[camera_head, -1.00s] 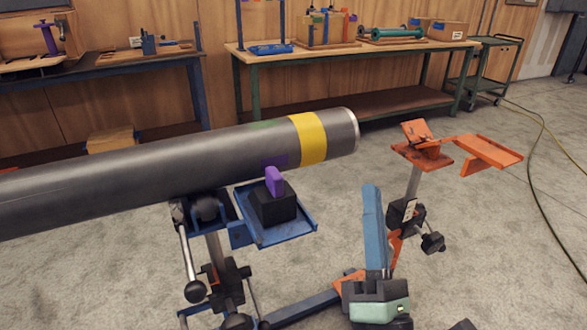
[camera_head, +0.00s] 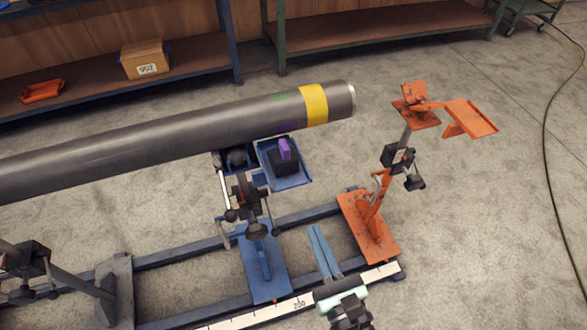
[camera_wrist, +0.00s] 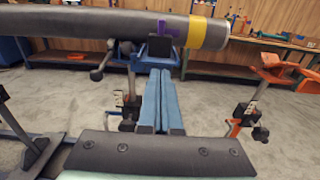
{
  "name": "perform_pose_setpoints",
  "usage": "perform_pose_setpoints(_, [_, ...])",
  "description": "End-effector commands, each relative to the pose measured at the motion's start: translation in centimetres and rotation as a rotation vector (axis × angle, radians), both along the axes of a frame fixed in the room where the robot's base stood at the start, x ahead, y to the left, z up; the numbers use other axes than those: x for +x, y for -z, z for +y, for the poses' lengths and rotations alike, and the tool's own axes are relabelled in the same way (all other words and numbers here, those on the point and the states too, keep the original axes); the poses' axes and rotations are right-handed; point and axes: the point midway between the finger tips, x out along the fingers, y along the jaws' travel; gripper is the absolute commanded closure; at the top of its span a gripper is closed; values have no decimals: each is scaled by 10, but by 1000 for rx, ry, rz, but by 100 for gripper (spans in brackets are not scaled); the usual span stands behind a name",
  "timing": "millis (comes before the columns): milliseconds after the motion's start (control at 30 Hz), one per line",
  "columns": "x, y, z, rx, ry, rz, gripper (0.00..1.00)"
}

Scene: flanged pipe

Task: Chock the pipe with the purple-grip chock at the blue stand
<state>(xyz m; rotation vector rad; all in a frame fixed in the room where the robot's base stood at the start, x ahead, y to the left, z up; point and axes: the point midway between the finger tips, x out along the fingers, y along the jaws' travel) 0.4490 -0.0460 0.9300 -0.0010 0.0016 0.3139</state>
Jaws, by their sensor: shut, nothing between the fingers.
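The grey pipe (camera_head: 200,133) with a yellow band (camera_head: 314,104) lies across the head view and rests at the blue stand (camera_head: 263,265). The chock, a black block (camera_head: 284,162) with a purple grip (camera_head: 285,147), sits on the blue stand's tray (camera_head: 293,182), on the near side of the pipe. I cannot tell whether it touches the pipe. My gripper (camera_head: 314,230) is shut and empty, apart from the chock, on the near side and slightly right of it. In the wrist view its blue fingers (camera_wrist: 161,74) point toward the tray and black block (camera_wrist: 160,47).
An orange stand (camera_head: 370,228) with an orange tray (camera_head: 470,118) stands to the right. A blue rail frame with a white scale (camera_head: 255,314) runs along the floor. Benches (camera_head: 380,32) line the wall, with a cardboard box (camera_head: 145,60).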

Motion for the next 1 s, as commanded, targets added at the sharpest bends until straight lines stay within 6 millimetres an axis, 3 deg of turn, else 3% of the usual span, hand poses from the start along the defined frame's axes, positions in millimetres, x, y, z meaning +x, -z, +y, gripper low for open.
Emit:
perform_pose_setpoints(167, [23,-2,7,-1,-2,-3,100])
perform_pose_setpoints(600, [108,-1,35,0,-2,-2,100])
perform_pose_setpoints(800, [127,0,41,1,0,-2,100])
perform_pose_setpoints(1000, [132,0,42,2,1,-2,100])
